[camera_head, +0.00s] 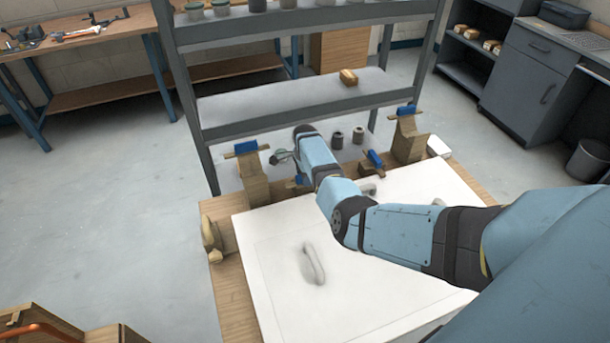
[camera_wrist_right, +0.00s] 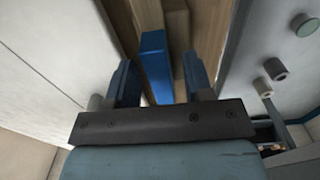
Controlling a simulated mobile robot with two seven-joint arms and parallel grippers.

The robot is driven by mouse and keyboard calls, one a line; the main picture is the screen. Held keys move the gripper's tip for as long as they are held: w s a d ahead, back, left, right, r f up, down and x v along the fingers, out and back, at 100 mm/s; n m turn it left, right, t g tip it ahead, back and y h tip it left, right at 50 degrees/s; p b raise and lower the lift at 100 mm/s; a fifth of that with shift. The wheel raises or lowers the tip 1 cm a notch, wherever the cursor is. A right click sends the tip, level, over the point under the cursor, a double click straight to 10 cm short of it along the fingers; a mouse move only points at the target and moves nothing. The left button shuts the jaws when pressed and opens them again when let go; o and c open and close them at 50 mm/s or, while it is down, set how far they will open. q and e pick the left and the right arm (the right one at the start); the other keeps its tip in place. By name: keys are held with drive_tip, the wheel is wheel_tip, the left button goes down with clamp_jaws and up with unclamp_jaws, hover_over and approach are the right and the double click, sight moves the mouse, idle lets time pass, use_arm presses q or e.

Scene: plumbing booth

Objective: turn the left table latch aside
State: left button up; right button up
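My right arm reaches in from the right over the table, and its gripper (camera_head: 283,159) is at the table's far edge, low beside a small blue latch (camera_head: 297,181) on a wooden mount. I take this as the left table latch. In the right wrist view the gripper (camera_wrist_right: 161,84) is open. A blue bar (camera_wrist_right: 156,62) on wood lies between or just beyond its two fingers, with a gap on each side; contact is not visible. A second low blue latch (camera_head: 375,158) is farther right. My left gripper is not in view.
A white panel (camera_head: 290,300) with a handle (camera_head: 313,263) covers most of the wooden table. Two taller wooden blocks with blue bars stand at the far edge, left (camera_head: 254,182) and right (camera_head: 408,140). A grey shelf rack (camera_head: 290,112) stands close behind.

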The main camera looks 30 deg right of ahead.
wheel_tip(320, 180, up, 14)
idle(0.6)
drive_tip(key=shift+f, duration=0.1)
